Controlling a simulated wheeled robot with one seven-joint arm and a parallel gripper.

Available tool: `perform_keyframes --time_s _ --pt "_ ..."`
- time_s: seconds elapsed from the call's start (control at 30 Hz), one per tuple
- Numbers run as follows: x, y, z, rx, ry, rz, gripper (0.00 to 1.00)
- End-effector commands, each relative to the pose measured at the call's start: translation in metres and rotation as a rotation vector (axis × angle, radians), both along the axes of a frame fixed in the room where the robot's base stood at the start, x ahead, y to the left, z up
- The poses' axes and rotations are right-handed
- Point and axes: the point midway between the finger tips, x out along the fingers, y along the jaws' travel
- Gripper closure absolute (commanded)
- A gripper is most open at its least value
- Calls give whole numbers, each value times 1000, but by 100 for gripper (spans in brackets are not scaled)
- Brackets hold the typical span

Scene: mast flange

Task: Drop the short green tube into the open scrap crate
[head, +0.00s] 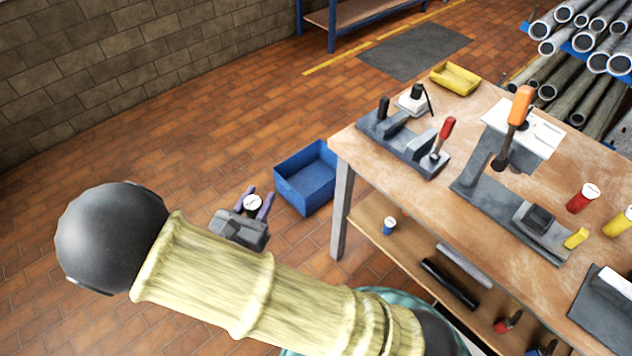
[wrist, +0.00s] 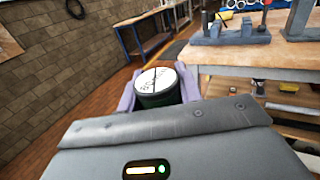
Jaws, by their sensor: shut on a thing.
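The short green tube (wrist: 160,97) stands upright between my gripper's purple fingers in the wrist view. Its white lettered top faces the camera, and its lower part is hidden behind the gripper body. In the head view only the white top of the tube (head: 253,202) shows clearly. My gripper (head: 254,204) is shut on the tube, out over the floor to the left of the workbench. An open blue crate (head: 306,197), which looks like the scrap crate, stands on the floor just right of and beyond my gripper. The crate is out of the wrist view.
The wooden workbench (head: 440,112) stands right of the crate, its leg (head: 340,210) close by. It carries fixtures, a red tube (head: 582,198), a yellow tube (head: 620,221) and a yellow tray (head: 455,79). A blue tube (head: 389,226) stands on the lower shelf. Floor to the left is clear.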

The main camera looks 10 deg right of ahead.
Motion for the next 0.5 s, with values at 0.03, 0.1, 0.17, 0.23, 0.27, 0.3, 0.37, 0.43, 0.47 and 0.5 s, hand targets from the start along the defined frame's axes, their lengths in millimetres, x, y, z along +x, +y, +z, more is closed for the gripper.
perform_keyframes --time_s 0.03,0.1,0.17,0.23,0.27,0.3,0.37,0.43,0.47,0.5 --pt "10 -9 -3 -8 2 0 94" --pt "25 -22 -10 -10 2 18 94" --pt "39 -34 -19 -12 4 42 94" --pt "54 -50 -31 -15 6 80 94" --pt "60 -57 -37 -13 7 98 94" --pt "67 -66 -44 -16 7 123 94" --pt "75 -78 -54 -14 7 159 94" --pt "83 -91 -65 -13 7 198 94" --pt "85 -97 -70 -13 8 213 94" --pt "88 -104 -76 -12 7 235 94"
